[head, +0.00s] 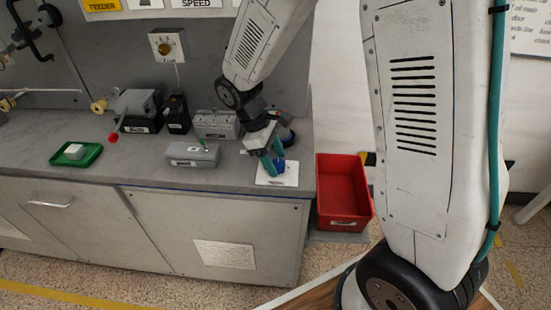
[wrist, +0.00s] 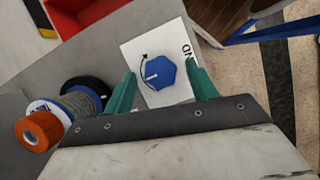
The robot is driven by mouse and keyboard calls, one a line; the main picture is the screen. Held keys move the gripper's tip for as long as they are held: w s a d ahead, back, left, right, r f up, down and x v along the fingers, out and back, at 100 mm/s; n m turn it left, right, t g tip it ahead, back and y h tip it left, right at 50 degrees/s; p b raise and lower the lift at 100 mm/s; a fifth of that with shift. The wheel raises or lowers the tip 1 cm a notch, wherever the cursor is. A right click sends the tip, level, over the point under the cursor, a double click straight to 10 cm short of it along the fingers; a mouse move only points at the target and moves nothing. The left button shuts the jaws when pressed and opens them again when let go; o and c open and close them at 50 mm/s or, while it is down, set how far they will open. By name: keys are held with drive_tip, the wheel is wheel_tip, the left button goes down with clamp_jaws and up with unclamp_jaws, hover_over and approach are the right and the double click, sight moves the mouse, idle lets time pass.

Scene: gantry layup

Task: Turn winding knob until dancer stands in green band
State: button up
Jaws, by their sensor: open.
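The winding knob (wrist: 162,74) is blue with a white pointer line. It sits on a white plate (wrist: 181,94) with a curved arrow and dark lettering. In the head view the plate (head: 263,180) lies on the bench's right end, with the knob (head: 279,166) partly behind my fingers. My gripper (wrist: 162,68) is open, its teal fingers on either side of the knob with visible gaps. My gripper (head: 273,157) points down over the plate in the head view. I cannot make out the dancer or its green band for sure.
Spools (wrist: 80,103) stand beside the plate. A grey box with a green lever (head: 194,155), a green tray (head: 76,154) with a pale block and a red-ended rod (head: 113,137) are on the bench. A red bin (head: 342,190) stands off its right end.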

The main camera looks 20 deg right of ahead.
drive_tip(key=shift+s+d+f, duration=0.1)
drive_tip(key=shift+f, duration=0.15)
drive_tip(key=c, duration=1)
